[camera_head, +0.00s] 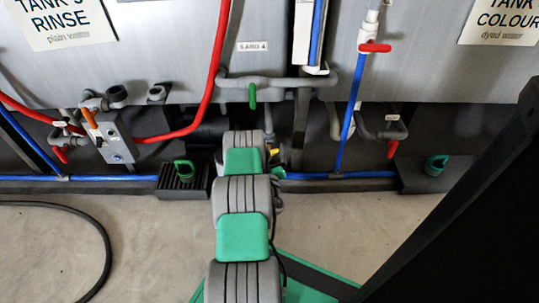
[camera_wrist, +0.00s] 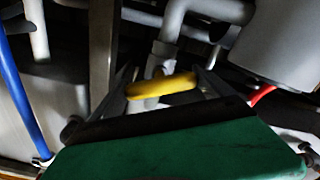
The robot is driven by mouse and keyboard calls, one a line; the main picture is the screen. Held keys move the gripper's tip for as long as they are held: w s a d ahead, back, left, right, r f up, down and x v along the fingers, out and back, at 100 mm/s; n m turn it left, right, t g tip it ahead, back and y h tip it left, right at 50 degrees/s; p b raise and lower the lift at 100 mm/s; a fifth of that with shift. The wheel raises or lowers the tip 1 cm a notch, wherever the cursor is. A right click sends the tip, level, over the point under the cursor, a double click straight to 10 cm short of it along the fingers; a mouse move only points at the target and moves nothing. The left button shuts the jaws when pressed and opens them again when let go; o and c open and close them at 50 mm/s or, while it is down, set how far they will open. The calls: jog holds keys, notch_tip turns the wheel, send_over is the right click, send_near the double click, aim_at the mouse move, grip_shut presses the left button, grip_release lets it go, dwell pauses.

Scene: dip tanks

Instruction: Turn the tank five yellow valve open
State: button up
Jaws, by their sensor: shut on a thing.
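The yellow valve handle (camera_wrist: 162,87) lies almost crosswise in the wrist view, on a grey fitting below a grey pipe. My gripper (camera_wrist: 168,80) has a dark finger at each end of the handle and is shut on it. In the head view only a small yellow bit of the valve (camera_head: 273,153) shows beside the end of my arm. My arm hides the gripper and most of the valve there. How far the valve is turned cannot be told.
A green-handled valve (camera_head: 252,95) hangs above my arm under a small label (camera_head: 252,46). A red hose (camera_head: 213,70) runs close on the left. A blue pipe (camera_head: 350,110) and a red-handled valve (camera_head: 375,47) stand to the right. A black hose (camera_head: 105,240) lies on the floor.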

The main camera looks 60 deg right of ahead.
jog(key=n, duration=0.6)
jog(key=shift+n, duration=0.3)
jog(key=n+b, duration=0.1)
jog(key=n, duration=0.5)
dwell(0.4)
jog(key=o, duration=1.1)
jog(key=shift+w, duration=0.1)
jog(key=shift+s, duration=0.2)
